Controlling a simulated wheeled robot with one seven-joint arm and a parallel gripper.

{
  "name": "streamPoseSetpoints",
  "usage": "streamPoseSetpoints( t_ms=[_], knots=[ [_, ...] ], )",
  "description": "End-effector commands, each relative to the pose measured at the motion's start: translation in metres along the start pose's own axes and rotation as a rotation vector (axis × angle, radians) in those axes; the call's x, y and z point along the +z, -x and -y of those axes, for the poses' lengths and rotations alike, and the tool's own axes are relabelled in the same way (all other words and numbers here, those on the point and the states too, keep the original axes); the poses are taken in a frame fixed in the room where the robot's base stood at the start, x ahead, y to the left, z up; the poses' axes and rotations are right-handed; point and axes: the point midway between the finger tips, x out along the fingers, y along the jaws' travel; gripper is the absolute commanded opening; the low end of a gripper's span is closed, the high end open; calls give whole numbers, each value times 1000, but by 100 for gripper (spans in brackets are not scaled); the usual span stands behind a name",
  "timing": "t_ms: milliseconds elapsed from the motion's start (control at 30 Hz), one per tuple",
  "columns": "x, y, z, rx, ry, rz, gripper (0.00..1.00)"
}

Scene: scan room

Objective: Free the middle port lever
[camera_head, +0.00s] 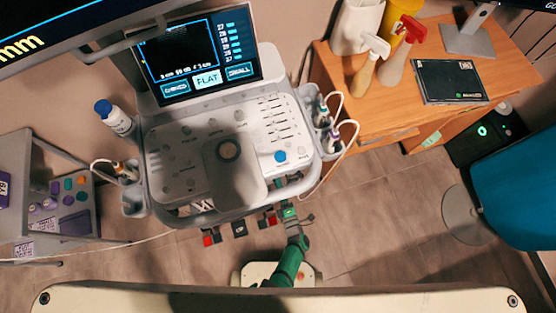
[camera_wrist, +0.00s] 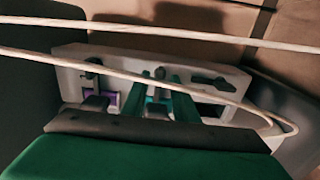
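A pale port panel (camera_wrist: 235,77) spans the wrist view, with several dark levers. The left lever (camera_wrist: 93,68) stands above a purple-marked port (camera_wrist: 84,97). The middle lever (camera_wrist: 160,73) stands above a teal-marked port, partly hidden. The right lever (camera_wrist: 211,82) lies sideways. My gripper (camera_wrist: 158,92) has two green fingers reaching towards the panel, apart on either side of the middle port. I cannot tell whether they touch the lever. In the head view my gripper (camera_head: 289,212) is low by the console's front edge; the ports are hidden there.
The console (camera_head: 180,150) overhangs my gripper. Probes and a looping cable (camera_head: 345,135) hang at its right. A wooden desk (camera_head: 430,110) stands at right, a grey cart (camera_head: 50,190) at left.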

Motion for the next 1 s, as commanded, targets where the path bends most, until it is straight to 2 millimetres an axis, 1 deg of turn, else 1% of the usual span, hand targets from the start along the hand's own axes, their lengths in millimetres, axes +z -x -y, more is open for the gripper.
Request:
streamPoseSetpoints(
  t_ms=[100, 200, 467, 500, 567, 600, 867, 1000],
  knots=[
    [0, -9, 0, 0, 0, 1, 27],
    [0, -12, 0, -1, 1, 1, 27],
    [0, -13, 0, -1, 1, 1, 27],
    [0, -13, 0, -1, 1, 1, 17],
    [0, -13, 0, -1, 1, 1, 3],
    [0, -13, 0, -1, 1, 1, 0],
    [0, -13, 0, -2, -9, 0, 0],
    [-1, -13, 0, -1, -46, -2, 0]
  ],
)
